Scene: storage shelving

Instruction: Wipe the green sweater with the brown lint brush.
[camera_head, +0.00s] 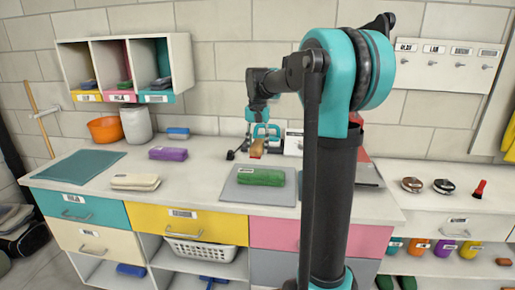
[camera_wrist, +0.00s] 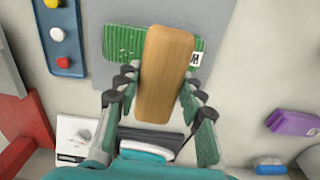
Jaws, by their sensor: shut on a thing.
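The green sweater (camera_head: 261,176) lies folded on a grey mat (camera_head: 240,194) on the counter. In the wrist view the green sweater (camera_wrist: 125,45) shows white flecks on its left part and a white tag at its right end. My gripper (camera_head: 256,140) is above the far side of the mat. In the wrist view my gripper (camera_wrist: 156,90) is shut on the brown lint brush (camera_wrist: 166,75), whose flat wooden back faces the camera. The brush overlaps the middle of the sweater in that view. Its underside is hidden, so I cannot tell whether it touches the sweater.
A folded purple garment (camera_head: 168,153) and a cream one (camera_head: 135,182) lie left of the mat. A teal mat (camera_head: 78,166) is farther left. A blue tray with round knobs (camera_wrist: 62,35) is beside the grey mat. Wall cubbies (camera_head: 124,66) hang at upper left.

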